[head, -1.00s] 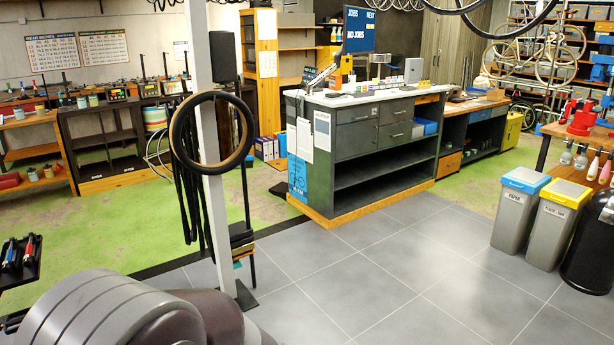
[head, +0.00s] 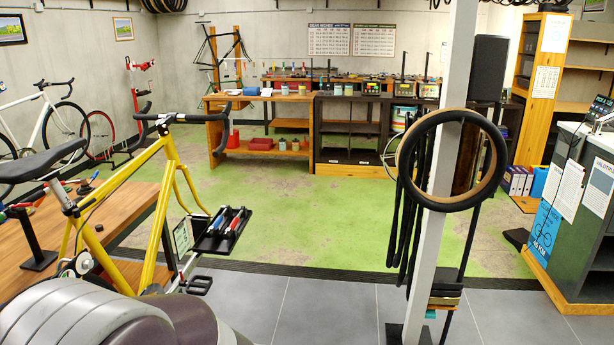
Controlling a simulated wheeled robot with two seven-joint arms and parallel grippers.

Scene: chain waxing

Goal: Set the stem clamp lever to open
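A yellow bike frame (head: 167,205) stands at the left in the head view, with black drop handlebars (head: 222,118) and a dark saddle (head: 40,160). The stem area (head: 165,119) is at the top of its front end. I cannot make out a clamp lever there at this size, nor whether one is open or shut. The bike has no front wheel in view. Neither of my grippers is in view; only a grey and purple part of my own arm shows at the lower left.
A wooden workbench (head: 120,205) stands behind the bike, and a black tool tray (head: 212,243) is beside its fork. A white post (head: 437,240) with a hanging tire (head: 405,150) stands right of centre. A counter (head: 570,240) is at the right. Grey floor (head: 320,310) lies clear between.

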